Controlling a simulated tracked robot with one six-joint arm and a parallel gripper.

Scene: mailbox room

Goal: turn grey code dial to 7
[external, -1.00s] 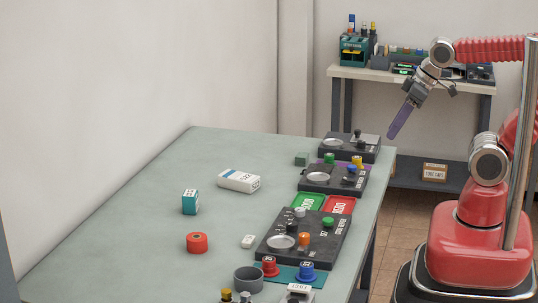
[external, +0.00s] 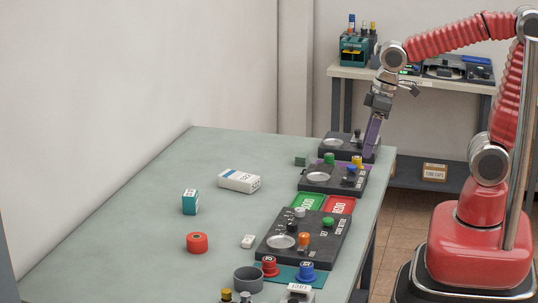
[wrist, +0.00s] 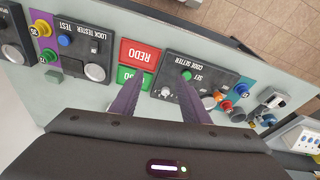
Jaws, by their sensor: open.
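The dark code setter panel (external: 270,252) lies on the table in the external view, and its lettering shows in the wrist view (wrist: 213,72). A small grey dial (external: 300,212) sits at its far edge, with a green knob (external: 328,222) and an orange knob (external: 304,238) nearby. In the wrist view the grey dial (wrist: 165,92) appears between the two purple fingers, well beyond them. My gripper (external: 370,154) points down near the table's far right edge, by the lock tester. Its fingers are apart and empty in the wrist view (wrist: 167,86). The dial's number cannot be read.
Green (external: 307,202) and red REDO (external: 341,205) plates lie between the panels. Red and blue knobs (external: 306,272) stand in front of the code setter. The table's left half holds scattered small items and open space.

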